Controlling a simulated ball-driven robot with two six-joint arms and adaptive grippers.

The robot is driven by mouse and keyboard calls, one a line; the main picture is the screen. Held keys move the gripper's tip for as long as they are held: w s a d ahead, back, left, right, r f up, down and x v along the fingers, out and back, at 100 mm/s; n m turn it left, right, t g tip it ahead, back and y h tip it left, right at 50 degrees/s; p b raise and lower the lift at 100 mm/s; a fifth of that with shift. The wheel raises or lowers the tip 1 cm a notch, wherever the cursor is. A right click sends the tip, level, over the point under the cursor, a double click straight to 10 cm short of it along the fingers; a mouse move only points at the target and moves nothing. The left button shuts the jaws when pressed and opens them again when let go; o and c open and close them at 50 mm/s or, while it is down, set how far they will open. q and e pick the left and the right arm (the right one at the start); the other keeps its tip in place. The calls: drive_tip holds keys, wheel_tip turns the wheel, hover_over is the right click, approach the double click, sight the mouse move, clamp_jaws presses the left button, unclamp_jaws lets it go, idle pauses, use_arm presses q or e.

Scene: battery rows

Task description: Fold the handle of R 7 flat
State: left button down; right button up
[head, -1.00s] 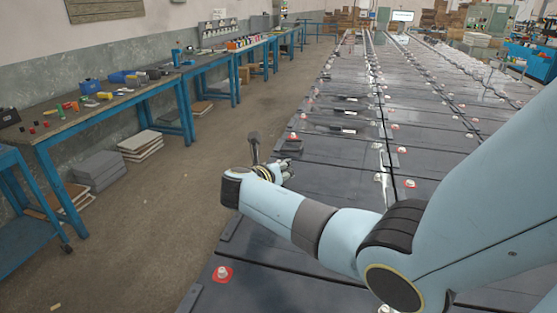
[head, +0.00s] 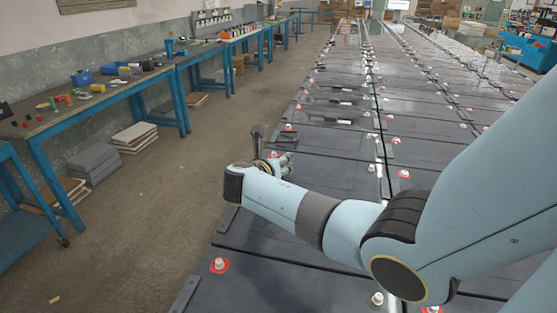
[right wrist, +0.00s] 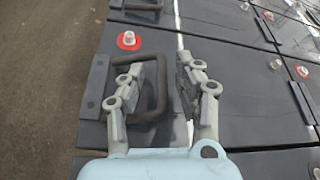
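A dark looped handle (right wrist: 162,96) stands out from a bracket (right wrist: 95,86) on a black battery (right wrist: 145,43) in the right wrist view. I cannot read any label that names it R 7. My right gripper (right wrist: 173,80) is open, its fingers apart. The left finger overlaps the loop, and the loop's outer bar shows between the two fingers; I cannot tell whether they touch it. In the head view the right gripper (head: 284,162) is small, over the left edge of the battery rows, and the handle is not clear there. My left gripper is not in view.
A red-ringed terminal (right wrist: 128,40) is close beyond the handle. Long battery rows (head: 340,150) fill the right side, with more terminals and handles. Bare floor (head: 170,215) lies to the left, then blue workbenches (head: 120,95) along the wall.

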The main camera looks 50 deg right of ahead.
drive_tip(key=shift+a, duration=0.1)
drive_tip(key=v, duration=1.1)
drive_tip(key=shift+s+a+r, duration=0.1)
drive_tip(key=shift+s+a, duration=0.15)
drive_tip(key=shift+a, duration=0.1)
